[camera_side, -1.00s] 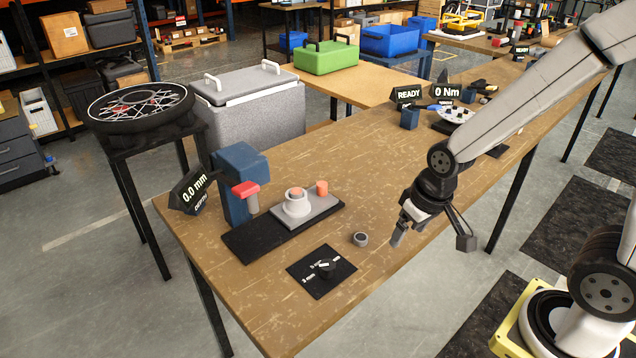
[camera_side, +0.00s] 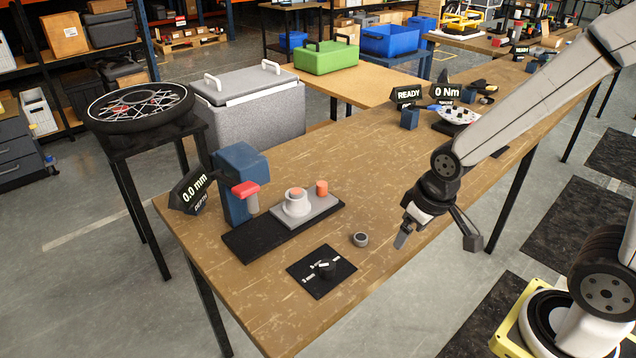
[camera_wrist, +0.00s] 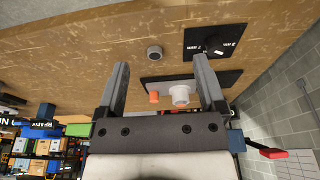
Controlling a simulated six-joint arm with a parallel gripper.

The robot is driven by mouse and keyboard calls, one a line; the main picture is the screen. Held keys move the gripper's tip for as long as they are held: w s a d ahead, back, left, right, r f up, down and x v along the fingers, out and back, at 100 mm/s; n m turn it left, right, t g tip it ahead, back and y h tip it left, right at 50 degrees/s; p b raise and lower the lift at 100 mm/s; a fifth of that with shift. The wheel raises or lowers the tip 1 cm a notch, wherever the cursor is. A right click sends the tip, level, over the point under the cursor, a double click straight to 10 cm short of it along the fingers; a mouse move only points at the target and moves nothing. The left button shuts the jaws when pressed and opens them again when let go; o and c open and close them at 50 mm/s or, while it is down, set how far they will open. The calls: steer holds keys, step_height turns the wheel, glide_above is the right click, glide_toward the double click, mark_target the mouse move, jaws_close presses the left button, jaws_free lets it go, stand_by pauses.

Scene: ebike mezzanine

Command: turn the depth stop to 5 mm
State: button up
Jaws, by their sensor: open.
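The depth stop is a small black knob (camera_side: 326,269) with a pale pointer mark on a black plate (camera_side: 320,285) with white mm labels, near the table's front left. It also shows in the wrist view (camera_wrist: 211,45) at the upper right, with its plate. My gripper (camera_side: 436,240) is open and empty, to the right of the knob and apart from it. In the wrist view its two fingers (camera_wrist: 160,85) are spread with nothing between them touching. The blue press (camera_side: 238,180) with a red lever stands behind, beside a sign reading 0.0 mm DEPTH (camera_side: 193,190).
A grey round piece (camera_side: 360,239) lies on the table (camera_side: 300,315) between the knob plate and my gripper. A black base (camera_side: 245,240) carries a grey plate with a white cup and orange cylinders. READY and 0 Nm signs (camera_side: 407,93) stand further back. The table's front right is clear.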

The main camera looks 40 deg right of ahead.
steer(key=shift+c, duration=0.5)
steer(key=shift+w, duration=0.1)
